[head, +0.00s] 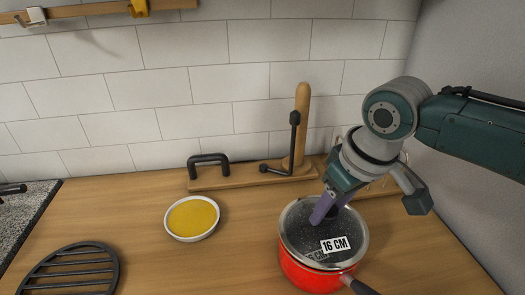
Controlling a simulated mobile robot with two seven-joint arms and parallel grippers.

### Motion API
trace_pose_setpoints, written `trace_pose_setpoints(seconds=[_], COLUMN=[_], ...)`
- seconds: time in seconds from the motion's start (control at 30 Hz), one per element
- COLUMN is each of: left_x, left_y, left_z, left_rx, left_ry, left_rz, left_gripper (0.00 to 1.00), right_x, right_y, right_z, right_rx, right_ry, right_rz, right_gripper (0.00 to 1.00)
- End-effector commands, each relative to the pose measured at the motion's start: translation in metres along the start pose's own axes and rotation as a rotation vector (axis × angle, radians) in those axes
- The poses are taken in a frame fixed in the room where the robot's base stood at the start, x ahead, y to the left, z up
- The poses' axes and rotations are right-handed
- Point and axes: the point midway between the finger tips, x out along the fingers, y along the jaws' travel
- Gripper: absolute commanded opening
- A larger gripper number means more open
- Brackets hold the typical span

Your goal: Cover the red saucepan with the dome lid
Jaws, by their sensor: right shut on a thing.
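The red saucepan (308,277) stands on the wooden counter at the lower right, its dark handle (358,286) pointing to the lower right. The dome lid (298,230), dark glass with a pale metal rim and a "16 CM" label, is over the pan's mouth and hides its inside. I cannot tell whether its rim rests on the pan or is slightly above it. My right gripper (325,208) comes down from above and is shut on the lid at its top middle; the grip itself is partly hidden. My left gripper is not in view.
A wooden rack board (232,181) with an upright post (301,125) and black handles stands behind, by the tiled wall. A white bowl of yellow contents (192,218) is left of the pan. A black trivet (75,270) lies front left. Counter between is clear.

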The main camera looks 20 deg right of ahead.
Motion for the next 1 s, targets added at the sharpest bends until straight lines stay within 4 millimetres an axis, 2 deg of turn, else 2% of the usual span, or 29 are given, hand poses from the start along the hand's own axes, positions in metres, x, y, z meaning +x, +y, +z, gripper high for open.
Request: trace_pose_setpoints(seconds=[1.0], left_x=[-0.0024], left_y=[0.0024], left_z=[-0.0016], left_rx=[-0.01], left_ry=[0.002], left_rz=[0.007], left_gripper=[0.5], right_x=[0.007], right_y=[-0.0003], right_z=[0.0014], right_rx=[0.0], right_ry=[0.002], right_rz=[0.0], right_gripper=[0.0])
